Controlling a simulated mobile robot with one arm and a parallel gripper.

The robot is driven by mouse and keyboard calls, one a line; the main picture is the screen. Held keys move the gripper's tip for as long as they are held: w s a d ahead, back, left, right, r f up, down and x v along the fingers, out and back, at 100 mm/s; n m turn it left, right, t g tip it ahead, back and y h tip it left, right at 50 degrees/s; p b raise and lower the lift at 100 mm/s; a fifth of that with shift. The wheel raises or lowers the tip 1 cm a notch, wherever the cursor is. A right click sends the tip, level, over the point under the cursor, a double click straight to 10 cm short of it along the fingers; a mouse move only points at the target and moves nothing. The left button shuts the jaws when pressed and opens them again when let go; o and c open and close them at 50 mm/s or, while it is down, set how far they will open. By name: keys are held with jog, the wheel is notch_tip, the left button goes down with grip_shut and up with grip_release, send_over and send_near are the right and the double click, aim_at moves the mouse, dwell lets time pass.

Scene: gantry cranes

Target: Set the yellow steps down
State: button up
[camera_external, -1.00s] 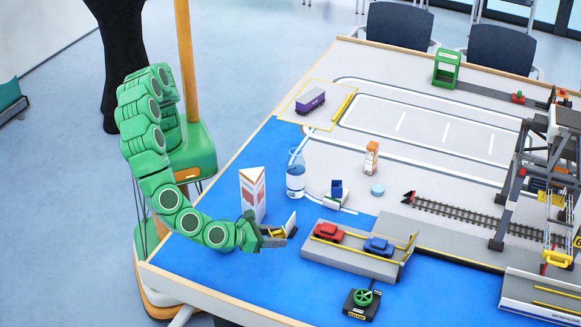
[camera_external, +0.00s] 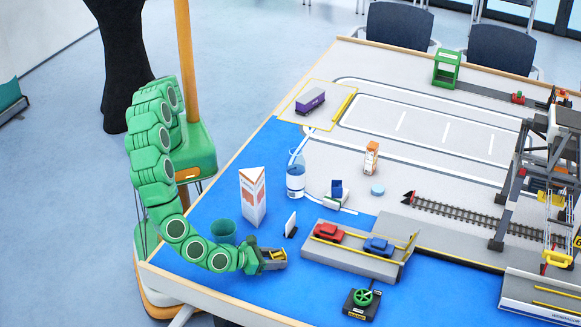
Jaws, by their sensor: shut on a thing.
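My gripper (camera_external: 276,262) is over the blue part of the table near its front left edge. It is shut on the small yellow steps (camera_external: 279,254), which show between its grey fingers. The fingers hide much of the steps. I cannot tell whether the steps touch the blue surface (camera_external: 320,293) or hang just above it.
A small white upright card (camera_external: 290,224) stands just behind my gripper. A teal cup (camera_external: 223,231) is beside my arm. A white triangular sign (camera_external: 253,196) and a bottle (camera_external: 295,178) stand farther back. A grey ramp with a red car (camera_external: 328,232) and blue car (camera_external: 378,246) lies right.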

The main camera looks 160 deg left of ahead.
jog(key=shift+f, duration=0.25)
jog(key=o, duration=1)
jog(key=shift+o, duration=0.2)
jog(key=shift+r, duration=0.2)
jog(key=v, duration=1.2)
jog(key=shift+f, duration=0.1)
jog(key=s+a+r+n+g+h, duration=0.25)
jog(key=s+r+n, duration=0.35)
jog(key=s+r, duration=0.4)
jog(key=s+a+r+n+g+h, duration=0.1)
jog(key=s+r+n+g+h, duration=0.15)
jog(key=s+r+n, duration=0.5)
jog(key=s+d+r+n+t+h, duration=0.1)
jog(key=s+d+r+h, duration=0.1)
jog(key=s+d, duration=0.3)
jog(key=s+d+r+n+t+h, duration=0.1)
jog(key=s+d, duration=0.4)
jog(key=s, duration=0.7)
jog(key=s+d+r+n+t+h, duration=0.1)
jog(key=s+d+r+n+h, duration=0.1)
jog(key=s+d+r+h, duration=0.3)
jog(key=s, duration=0.4)
jog(key=shift+r, duration=0.3)
